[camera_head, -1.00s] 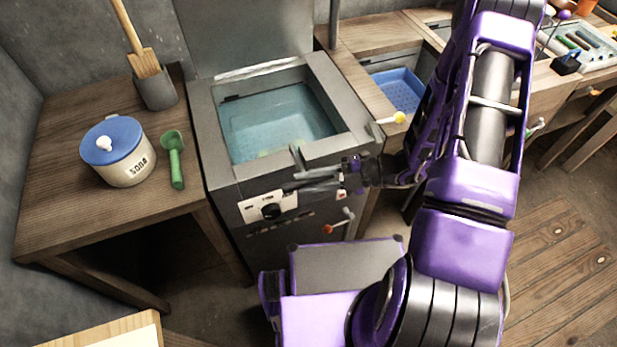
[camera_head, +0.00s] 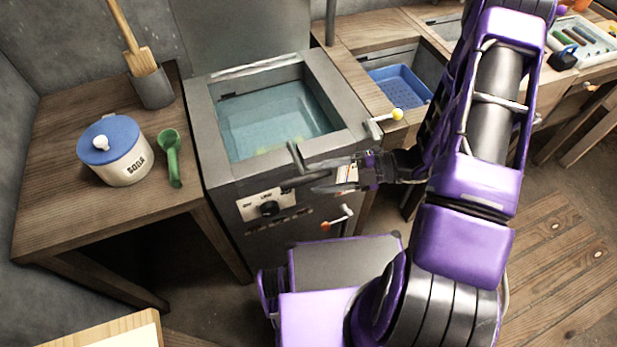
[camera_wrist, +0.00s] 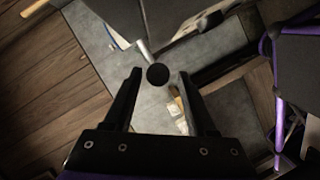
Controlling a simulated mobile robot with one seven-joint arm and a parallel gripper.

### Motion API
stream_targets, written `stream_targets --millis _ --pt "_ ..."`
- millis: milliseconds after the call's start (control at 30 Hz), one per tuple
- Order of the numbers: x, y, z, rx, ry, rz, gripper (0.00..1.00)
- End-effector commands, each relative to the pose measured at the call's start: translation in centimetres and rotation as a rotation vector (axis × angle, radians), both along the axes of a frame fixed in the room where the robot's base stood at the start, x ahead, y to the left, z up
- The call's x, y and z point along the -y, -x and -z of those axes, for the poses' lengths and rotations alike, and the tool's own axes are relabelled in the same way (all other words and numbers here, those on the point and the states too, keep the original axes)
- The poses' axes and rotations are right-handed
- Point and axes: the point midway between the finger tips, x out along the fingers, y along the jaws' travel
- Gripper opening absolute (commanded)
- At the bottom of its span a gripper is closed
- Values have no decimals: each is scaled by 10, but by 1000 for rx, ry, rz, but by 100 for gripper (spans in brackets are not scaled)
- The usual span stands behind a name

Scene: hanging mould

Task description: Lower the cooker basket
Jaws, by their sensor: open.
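The cooker (camera_head: 232,185) is a grey metal box with an open top full of bluish water (camera_head: 270,118). The basket cannot be clearly made out in the water. A crank lever (camera_head: 294,158) with a dark grip (camera_head: 303,181) sticks out at the cooker's front rim, pointing right. My gripper (camera_head: 325,187) is open and empty at the right end of this grip. In the wrist view, a round black grip end (camera_wrist: 158,74) shows between the two fingertips in the picture. Whether it lies between them or just beyond, I cannot tell.
A yellow-knobbed lever (camera_head: 396,115) and an orange-knobbed lever (camera_head: 328,225) stand close to my gripper. A blue basin (camera_head: 400,88) lies to the right. A soda jar (camera_head: 125,165) and green scoop (camera_head: 171,160) are on the left table (camera_head: 60,215).

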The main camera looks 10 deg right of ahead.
Motion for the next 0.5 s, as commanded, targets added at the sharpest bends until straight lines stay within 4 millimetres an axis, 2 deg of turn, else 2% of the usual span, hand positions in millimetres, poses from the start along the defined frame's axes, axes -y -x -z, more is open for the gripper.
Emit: stream_targets --millis 33,300,500 --pt "13 -1 -3 3 4 4 57" --pt "79 4 -17 1 4 4 57" --pt "116 6 -24 0 4 2 57"
